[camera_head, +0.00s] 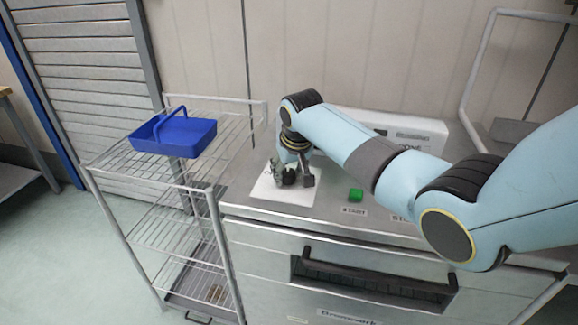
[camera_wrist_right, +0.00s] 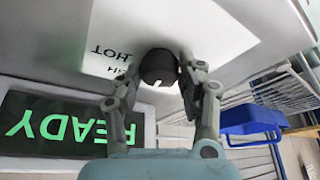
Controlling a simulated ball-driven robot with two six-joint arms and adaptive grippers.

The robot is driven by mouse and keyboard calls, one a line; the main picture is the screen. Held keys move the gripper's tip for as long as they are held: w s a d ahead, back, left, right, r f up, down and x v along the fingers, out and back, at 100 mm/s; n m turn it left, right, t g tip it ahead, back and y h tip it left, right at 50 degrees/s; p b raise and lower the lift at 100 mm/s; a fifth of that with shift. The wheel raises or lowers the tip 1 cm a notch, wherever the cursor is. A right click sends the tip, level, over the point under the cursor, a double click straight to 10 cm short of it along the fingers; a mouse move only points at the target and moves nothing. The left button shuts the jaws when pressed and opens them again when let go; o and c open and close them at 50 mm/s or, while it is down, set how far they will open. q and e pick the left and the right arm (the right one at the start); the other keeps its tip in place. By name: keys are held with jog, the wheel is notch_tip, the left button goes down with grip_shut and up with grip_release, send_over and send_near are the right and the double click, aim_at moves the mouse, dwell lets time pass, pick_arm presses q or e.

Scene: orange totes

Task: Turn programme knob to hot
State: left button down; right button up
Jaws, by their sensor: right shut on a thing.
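The programme knob (camera_wrist_right: 158,66) is a dark round knob on a white label plate (camera_wrist_right: 215,35) in the right wrist view. A small white mark shows on its edge nearest the camera. The printed word HOT (camera_wrist_right: 110,52) appears upside down to the left of the knob. My right gripper (camera_wrist_right: 160,75) has a finger on each side of the knob and is shut on it. In the head view my right gripper (camera_head: 294,178) points down over the white plate (camera_head: 270,193), largely covering the knob. My left gripper is in neither view.
A display (camera_wrist_right: 65,125) reads READY in green, upside down. A green button (camera_head: 355,195) sits above the START label, right of the gripper. A wire cart with a blue basket (camera_head: 190,137) stands to the left. A drawer handle (camera_head: 375,278) juts from the machine's front.

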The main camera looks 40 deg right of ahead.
jog(key=shift+a+r+m+h+p, duration=0.15)
jog(key=shift+m+h+p, duration=0.35)
jog(key=shift+m, duration=0.4)
jog(key=shift+w+m+p, duration=0.1)
jog(key=shift+m+p, duration=0.25)
jog(key=shift+m, duration=0.55)
jog(key=shift+m+g+h, duration=0.4)
jog(key=shift+m+g, duration=0.1)
jog(key=shift+m, duration=0.4)
jog(key=shift+w+m+h, duration=0.1)
jog(key=shift+m+h, duration=0.2)
jog(key=shift+m, duration=0.6)
jog(key=m, duration=0.1)
jog(key=m+g+b, duration=0.1)
jog(key=m+b, duration=0.1)
jog(key=shift+f+m+g+h, duration=0.25)
jog(key=shift+m+g+h, duration=0.15)
jog(key=shift+w+r+m+g+b, duration=0.1)
jog(key=shift+m+g+b, duration=0.35)
jog(key=shift+m+b, duration=0.55)
jog(key=shift+w+m+g+b, duration=0.1)
jog(key=shift+m+g+b, duration=0.35)
jog(key=shift+m+b, duration=0.55)
jog(key=shift+m, duration=0.4)
